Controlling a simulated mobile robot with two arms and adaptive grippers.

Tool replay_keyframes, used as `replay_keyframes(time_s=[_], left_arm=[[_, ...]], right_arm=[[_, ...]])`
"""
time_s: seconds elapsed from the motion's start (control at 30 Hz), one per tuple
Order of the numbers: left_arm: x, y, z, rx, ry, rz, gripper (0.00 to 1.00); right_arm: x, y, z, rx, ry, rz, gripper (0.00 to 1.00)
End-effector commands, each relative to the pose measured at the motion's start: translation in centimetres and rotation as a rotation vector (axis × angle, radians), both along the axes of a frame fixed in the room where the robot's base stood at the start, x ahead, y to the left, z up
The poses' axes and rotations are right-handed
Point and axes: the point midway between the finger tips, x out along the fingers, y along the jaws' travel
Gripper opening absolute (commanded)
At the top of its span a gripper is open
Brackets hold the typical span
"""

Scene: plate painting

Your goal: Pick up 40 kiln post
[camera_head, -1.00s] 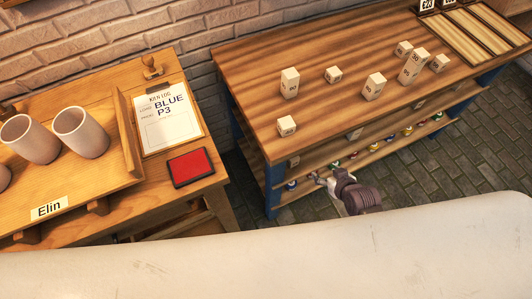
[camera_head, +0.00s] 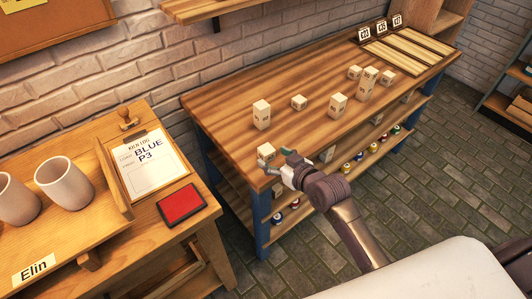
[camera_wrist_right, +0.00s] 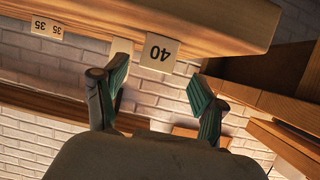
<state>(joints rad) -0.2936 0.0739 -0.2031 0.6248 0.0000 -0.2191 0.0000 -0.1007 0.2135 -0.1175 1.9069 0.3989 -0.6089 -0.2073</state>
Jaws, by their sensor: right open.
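Several pale kiln posts stand on the striped wooden table (camera_head: 225,105). A short post (camera_head: 266,152) stands near its front left corner; its number is too small to read in the head view. My right gripper (camera_head: 277,161) is open at the front edge, just right of and close to that post. In the right wrist view a pale face marked 40 (camera_wrist_right: 159,53) shows beyond the gap between the open fingers (camera_wrist_right: 160,75); whether it is the post or an edge tag I cannot tell. My left gripper is out of view.
Other posts, including one (camera_head: 261,114) at the left and a tall one (camera_head: 366,84), stand further back. Small coloured jars (camera_head: 358,157) stand on the shelf below. A left desk holds cups (camera_head: 64,183), a log sheet (camera_head: 150,168) and a red pad (camera_head: 181,205).

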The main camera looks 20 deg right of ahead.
Motion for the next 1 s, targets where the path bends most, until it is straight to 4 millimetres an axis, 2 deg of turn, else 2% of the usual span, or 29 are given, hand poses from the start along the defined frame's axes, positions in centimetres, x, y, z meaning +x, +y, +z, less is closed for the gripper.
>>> replay_keyframes(time_s=[0.17, 0.4, 0.73, 1.0], left_arm=[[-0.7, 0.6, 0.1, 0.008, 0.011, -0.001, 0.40], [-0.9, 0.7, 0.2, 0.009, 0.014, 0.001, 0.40], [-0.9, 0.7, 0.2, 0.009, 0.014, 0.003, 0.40], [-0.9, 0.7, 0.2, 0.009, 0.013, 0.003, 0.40]], right_arm=[[1.2, 0.2, -0.6, 0.001, 0.000, 0.000, 0.71], [4.3, 0.9, -2.1, 0.002, -0.001, -0.002, 0.71], [4.9, 1.1, -2.5, -0.001, 0.000, -0.001, 0.71], [4.8, 1.0, -2.5, -0.001, 0.000, -0.001, 0.26]])
